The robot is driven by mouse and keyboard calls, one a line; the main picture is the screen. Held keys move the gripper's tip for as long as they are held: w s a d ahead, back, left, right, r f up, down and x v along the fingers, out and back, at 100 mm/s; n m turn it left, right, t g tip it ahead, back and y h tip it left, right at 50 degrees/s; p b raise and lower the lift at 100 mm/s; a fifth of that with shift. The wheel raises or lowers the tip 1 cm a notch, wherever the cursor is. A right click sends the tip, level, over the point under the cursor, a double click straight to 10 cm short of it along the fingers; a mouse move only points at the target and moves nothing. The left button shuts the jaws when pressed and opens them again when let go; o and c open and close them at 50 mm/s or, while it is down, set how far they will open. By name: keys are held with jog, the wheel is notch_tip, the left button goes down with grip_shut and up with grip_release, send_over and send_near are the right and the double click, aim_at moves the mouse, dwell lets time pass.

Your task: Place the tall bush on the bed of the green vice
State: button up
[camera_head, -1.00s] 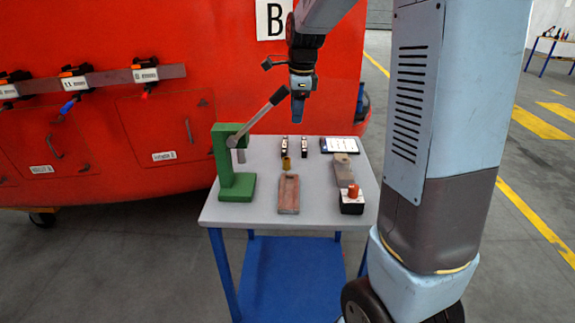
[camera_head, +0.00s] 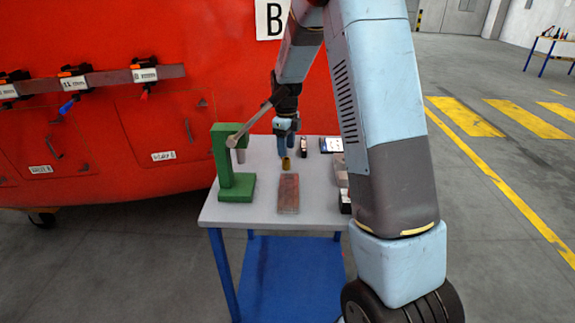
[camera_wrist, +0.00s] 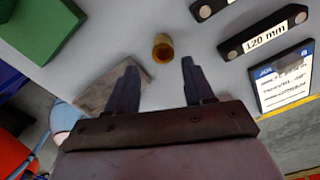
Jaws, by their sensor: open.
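The tall bush (camera_head: 286,163) is a small brass-coloured hollow cylinder, upright on the grey table just behind the reddish-brown block. In the wrist view the bush (camera_wrist: 163,48) shows its open top just beyond the gap between my fingertips. My gripper (camera_head: 286,152) points down close above the bush; it is open with nothing between its fingers (camera_wrist: 159,64). The green vice (camera_head: 220,160) stands at the table's left, with a grey lever and a flat green bed (camera_head: 237,188). The vice (camera_wrist: 45,22) also shows at the wrist view's top left. The bed looks empty.
The reddish-brown block (camera_head: 288,194) lies at the table's front middle. Black labelled pieces (camera_wrist: 262,35) and a white-faced card (camera_wrist: 285,82) lie right of the bush in the wrist view. My arm partly hides the table's right side. A red train body stands behind.

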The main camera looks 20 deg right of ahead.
aim_at(286, 169)
jog(key=shift+w+a+f, duration=0.1)
jog(key=shift+f, duration=3.4)
jog(key=shift+c, duration=0.3)
grip_shut()
